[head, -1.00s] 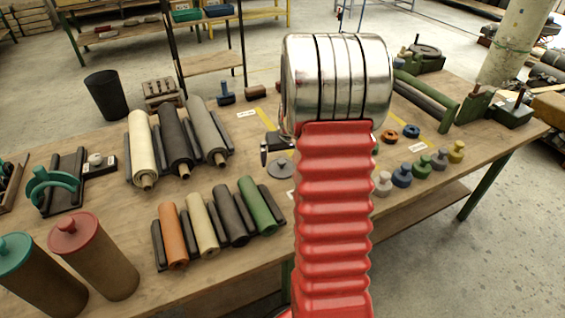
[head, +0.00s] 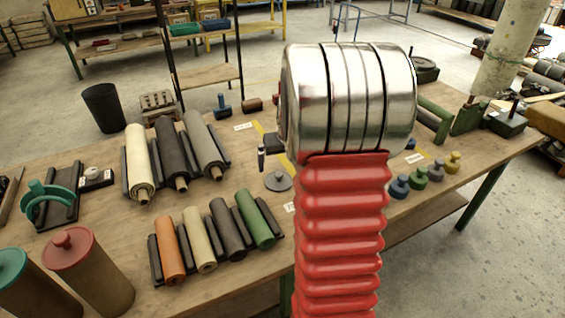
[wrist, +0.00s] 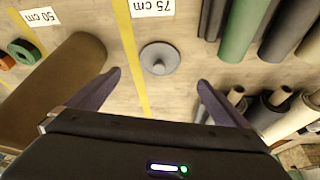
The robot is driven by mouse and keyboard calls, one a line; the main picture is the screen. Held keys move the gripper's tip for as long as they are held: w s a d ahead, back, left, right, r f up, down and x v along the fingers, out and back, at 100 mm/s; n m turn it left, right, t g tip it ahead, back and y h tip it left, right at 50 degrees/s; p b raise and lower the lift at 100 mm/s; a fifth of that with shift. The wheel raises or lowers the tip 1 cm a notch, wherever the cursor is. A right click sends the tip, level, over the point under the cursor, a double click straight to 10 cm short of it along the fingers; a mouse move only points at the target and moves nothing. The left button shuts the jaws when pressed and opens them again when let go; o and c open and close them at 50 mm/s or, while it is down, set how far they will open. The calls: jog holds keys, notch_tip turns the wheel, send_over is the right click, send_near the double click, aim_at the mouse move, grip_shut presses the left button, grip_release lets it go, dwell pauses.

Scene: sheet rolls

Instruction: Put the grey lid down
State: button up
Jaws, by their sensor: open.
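The grey lid (head: 278,181) lies flat on the wooden table with its round knob up, left of my arm in the head view. In the wrist view, the lid (wrist: 160,60) lies just beyond and between my open fingertips, right of a yellow tape line. My gripper (wrist: 159,79) is open, with nothing between its fingers, and appears above the table, apart from the lid. In the head view most of the gripper is hidden behind my arm; only a dark finger part shows near the lid.
A brown cylinder (wrist: 62,82) stands close to my left finger in the wrist view. A green roll (wrist: 243,28) and dark rolls lie to the right. A 75 cm label (wrist: 152,8) lies beyond the lid. Bare table surrounds the lid.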

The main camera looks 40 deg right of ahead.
jog(key=s+a+r+n, duration=0.1)
jog(key=a+r, duration=0.3)
jog(key=a, duration=0.3)
jog(key=s+a+r+n+t, duration=0.1)
jog(key=s+a+r, duration=0.15)
jog(key=a, duration=0.35)
jog(key=s+a+r+n, duration=0.1)
jog(key=a+r, duration=0.3)
jog(key=a, duration=0.3)
jog(key=s+a+r+n+y, duration=0.2)
jog(key=s+a+r, duration=0.1)
jog(key=s+a, duration=1.1)
jog(key=shift+s+a+n+t, duration=0.3)
jog(key=shift+s+a+t, duration=0.05)
jog(key=shift+a+t, duration=0.05)
